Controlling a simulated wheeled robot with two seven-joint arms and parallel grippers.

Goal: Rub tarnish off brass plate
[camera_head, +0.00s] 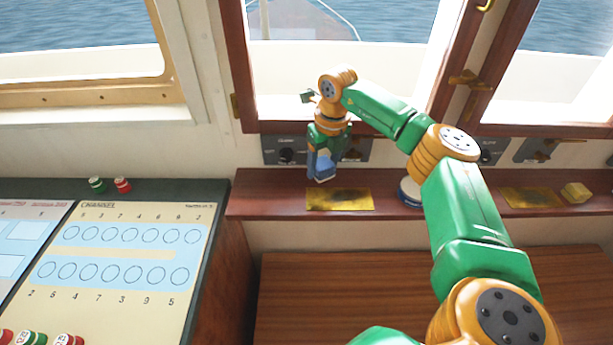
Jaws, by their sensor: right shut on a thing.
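A brass plate (340,199) with dark tarnish patches lies on the brown wooden ledge below the open window. My right gripper (323,165) points down at the plate's upper left edge. It is shut on a small blue pad (325,168), partly hidden between the fingers. The pad is close to the plate, but I cannot tell whether it touches it. A second brass plate (530,198) lies further right on the ledge. My left gripper is not in view.
A yellow block (576,192) sits at the ledge's right end. A round tin (409,194) is partly hidden behind my right arm. Dark control panels (286,151) line the wall above the ledge (265,195). A channel chart board (120,255) with several red and green pieces lies left.

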